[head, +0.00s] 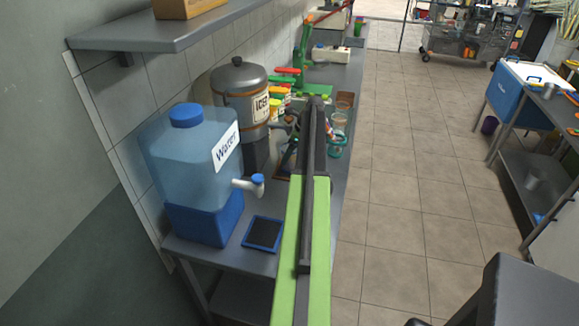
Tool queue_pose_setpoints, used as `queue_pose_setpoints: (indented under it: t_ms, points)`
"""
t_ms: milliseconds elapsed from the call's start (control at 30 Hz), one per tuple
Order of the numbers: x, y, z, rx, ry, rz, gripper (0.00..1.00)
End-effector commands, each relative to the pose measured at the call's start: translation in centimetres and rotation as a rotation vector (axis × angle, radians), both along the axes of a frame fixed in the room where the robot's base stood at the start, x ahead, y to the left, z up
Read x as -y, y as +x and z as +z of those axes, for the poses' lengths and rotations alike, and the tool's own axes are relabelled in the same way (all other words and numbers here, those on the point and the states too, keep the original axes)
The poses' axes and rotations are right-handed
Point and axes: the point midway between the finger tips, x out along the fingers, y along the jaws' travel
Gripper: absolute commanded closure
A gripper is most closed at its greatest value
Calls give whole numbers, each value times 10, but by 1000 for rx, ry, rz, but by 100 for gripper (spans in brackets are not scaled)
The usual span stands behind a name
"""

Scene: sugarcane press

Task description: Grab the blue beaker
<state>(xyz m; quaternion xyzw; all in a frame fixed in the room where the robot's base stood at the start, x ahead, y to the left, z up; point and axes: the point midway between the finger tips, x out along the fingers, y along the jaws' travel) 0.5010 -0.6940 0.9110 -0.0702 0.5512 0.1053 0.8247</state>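I cannot clearly make out a blue beaker. A small clear vessel with teal at its base (336,143) stands on the counter just right of my arm's far end; I cannot tell if it is the beaker. My green and black arm reaches forward over the counter.
A blue water dispenser (190,175) with a tap stands at the near left, with a dark blue-edged tray (262,233) beside it. A grey ice container (238,95) stands behind. A shelf (160,32) overhangs the left. The tiled floor (410,180) to the right is clear.

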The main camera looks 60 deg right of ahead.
Motion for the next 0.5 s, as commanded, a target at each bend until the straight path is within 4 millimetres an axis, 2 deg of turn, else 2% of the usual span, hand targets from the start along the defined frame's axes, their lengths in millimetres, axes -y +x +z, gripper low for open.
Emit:
queue_pose_setpoints:
  t_ms: [100, 500]
  points:
    - [0, 0, 2, 0, 0, 0, 9]
    - [-1, 1, 2, 0, -1, 2, 61]
